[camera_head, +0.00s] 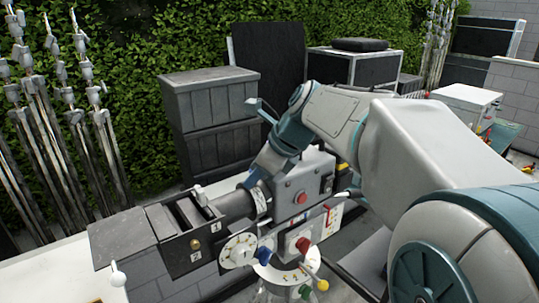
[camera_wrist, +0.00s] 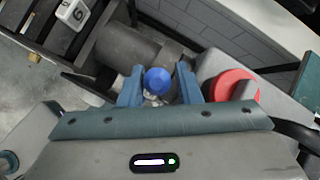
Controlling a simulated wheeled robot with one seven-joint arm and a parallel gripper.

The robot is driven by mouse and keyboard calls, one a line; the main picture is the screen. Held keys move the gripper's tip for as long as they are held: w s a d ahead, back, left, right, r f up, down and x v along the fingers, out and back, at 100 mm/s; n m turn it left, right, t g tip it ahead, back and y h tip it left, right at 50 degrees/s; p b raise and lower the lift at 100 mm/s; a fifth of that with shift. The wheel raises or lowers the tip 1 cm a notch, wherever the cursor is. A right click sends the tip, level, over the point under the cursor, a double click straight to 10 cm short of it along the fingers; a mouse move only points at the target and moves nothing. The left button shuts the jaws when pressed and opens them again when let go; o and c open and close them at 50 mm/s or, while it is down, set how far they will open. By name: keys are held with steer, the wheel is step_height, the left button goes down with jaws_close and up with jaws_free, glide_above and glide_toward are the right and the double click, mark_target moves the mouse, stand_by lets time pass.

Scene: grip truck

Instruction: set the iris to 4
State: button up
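The camera's lens barrel (camera_head: 234,205) shows in the head view, with a white marked band (camera_head: 260,200) near the grey body (camera_head: 300,192). I cannot read the band's numbers or tell its setting. My gripper comes down behind the body and its fingertips are hidden there. In the wrist view, my gripper (camera_wrist: 158,82) is open, one blue finger on each side of a round blue knob (camera_wrist: 157,81). I cannot tell whether either finger touches it. The lens barrel (camera_wrist: 122,48) lies just beyond.
A white dial (camera_head: 239,249), a blue knob (camera_head: 265,256), a red knob (camera_head: 303,245) and a yellow knob (camera_head: 322,286) are on the near side. Dark cases (camera_head: 212,115) stand behind.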

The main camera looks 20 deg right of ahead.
steer(key=v, duration=1.3)
steer(key=s+a+f+n+h, duration=0.1)
steer(key=s+f+n, duration=0.3)
steer(key=f+n, duration=0.4)
steer(key=s+a+f+n+g+h, duration=0.1)
steer(key=s+f+n, duration=0.3)
steer(key=f+n, duration=0.4)
steer(key=s+a+f+n+g+h, duration=0.1)
steer(key=s+a+f+n+h, duration=0.1)
steer(key=s+f+n, duration=0.3)
steer(key=shift+a+f+n+h, duration=0.3)
steer(key=shift+a+f+n, duration=0.35)
steer(key=shift+f+n, duration=1.35)
steer(key=shift+r, duration=0.25)
